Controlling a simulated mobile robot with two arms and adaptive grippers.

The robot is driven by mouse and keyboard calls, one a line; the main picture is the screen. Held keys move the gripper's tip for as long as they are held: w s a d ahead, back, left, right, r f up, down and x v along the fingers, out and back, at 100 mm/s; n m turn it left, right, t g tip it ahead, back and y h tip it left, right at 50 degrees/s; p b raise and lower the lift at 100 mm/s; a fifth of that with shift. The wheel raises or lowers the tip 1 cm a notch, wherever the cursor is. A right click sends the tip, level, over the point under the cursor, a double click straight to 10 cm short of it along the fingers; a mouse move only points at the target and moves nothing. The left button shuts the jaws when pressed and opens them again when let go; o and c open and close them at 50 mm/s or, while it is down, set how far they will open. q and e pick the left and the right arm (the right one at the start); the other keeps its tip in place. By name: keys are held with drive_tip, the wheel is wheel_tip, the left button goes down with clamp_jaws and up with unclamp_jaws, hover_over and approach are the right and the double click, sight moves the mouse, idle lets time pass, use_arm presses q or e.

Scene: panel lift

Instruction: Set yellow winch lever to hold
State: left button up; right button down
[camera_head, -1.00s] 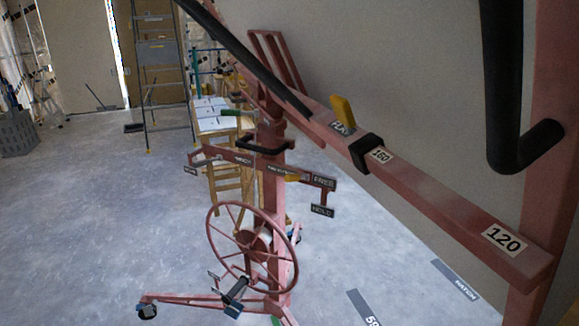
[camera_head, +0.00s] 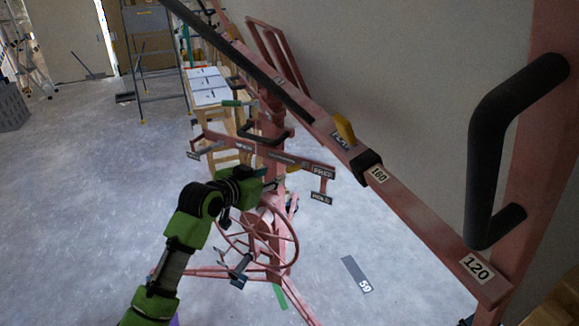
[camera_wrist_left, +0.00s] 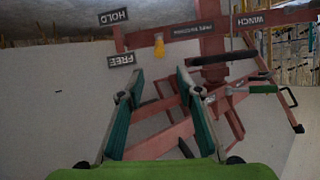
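The yellow winch lever (camera_head: 293,168) is a small yellow handle on the red cross-bar of the panel lift, left of the FREE plate (camera_head: 323,171) and HOLD plate (camera_head: 321,197). In the left wrist view, where the plates appear upside down, the lever (camera_wrist_left: 159,46) hangs beyond my fingertips, beside the FREE plate (camera_wrist_left: 121,61) and below the HOLD plate (camera_wrist_left: 113,16). My left gripper (camera_head: 274,184) is just left of the lever in the head view. In the wrist view, its two fingers (camera_wrist_left: 157,84) are apart with nothing between them. My right gripper is not in view.
The red spoked winch wheel (camera_head: 262,238) is below my left gripper. A green-handled lever (camera_wrist_left: 262,89) and a black handle (camera_wrist_left: 222,57) are nearby on the lift. A second yellow handle (camera_head: 343,127) is on the upper beam. A ladder (camera_head: 150,60) stands behind; the left floor is open.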

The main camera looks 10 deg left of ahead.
sight(287, 170)
use_arm(q)
drive_tip(key=p+x, duration=0.2)
drive_tip(key=x, duration=0.9)
drive_tip(key=shift+w+d+f, duration=0.2)
drive_tip(key=shift+w+f, duration=0.05)
drive_tip(key=shift+w, duration=0.3)
clamp_jaws()
